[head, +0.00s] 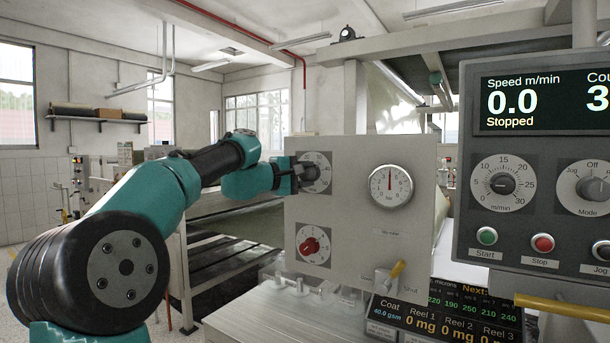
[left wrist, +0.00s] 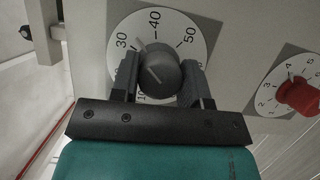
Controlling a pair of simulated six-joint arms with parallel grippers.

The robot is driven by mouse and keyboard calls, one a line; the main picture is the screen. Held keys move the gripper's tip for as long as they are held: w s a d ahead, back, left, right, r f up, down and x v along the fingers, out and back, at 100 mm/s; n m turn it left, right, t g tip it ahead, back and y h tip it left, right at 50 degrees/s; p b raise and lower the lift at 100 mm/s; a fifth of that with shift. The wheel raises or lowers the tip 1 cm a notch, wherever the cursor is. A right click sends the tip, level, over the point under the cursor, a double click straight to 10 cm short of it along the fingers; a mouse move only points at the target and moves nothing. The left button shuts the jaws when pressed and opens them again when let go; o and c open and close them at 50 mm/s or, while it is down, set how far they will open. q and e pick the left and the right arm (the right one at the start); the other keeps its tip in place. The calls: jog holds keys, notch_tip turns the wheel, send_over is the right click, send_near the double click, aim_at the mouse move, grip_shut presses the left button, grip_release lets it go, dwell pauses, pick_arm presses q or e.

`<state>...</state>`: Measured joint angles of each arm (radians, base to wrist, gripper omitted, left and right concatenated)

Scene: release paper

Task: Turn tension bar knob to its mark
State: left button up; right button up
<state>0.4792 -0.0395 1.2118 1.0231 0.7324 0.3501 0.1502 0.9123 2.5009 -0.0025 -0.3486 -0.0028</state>
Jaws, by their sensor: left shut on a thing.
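The knob is dark grey and sits on a round white dial with numbers 30, 40 and 50 readable; knob (left wrist: 158,75) and dial (left wrist: 190,32) show in the left wrist view. In the head view the dial (head: 322,160) is at the upper left of a beige panel, its knob mostly hidden by my gripper. My left gripper (head: 298,172) reaches it from the left. In the left wrist view the fingers (left wrist: 162,85) are shut on the knob, one on each side. A pale pointer mark lies near the dial's 30-40 gap. My right gripper is not in view.
A red knob (head: 310,246) on its own dial is below, and a pressure gauge (head: 390,187) is to the right. The grey control console (head: 470,235) stands at the right.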

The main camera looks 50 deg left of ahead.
pick_arm(q)
jog(key=shift+n+t, duration=0.6)
jog(key=shift+n, duration=1)
jog(key=shift+y, duration=0.3)
jog(key=o, duration=0.9)
jog(key=s, duration=0.5)
jog(key=s+a+f, duration=0.1)
jog(key=s, duration=0.5)
jog(key=s+a+f, duration=0.1)
jog(key=s, duration=0.5)
jog(key=shift+s+f, duration=0.1)
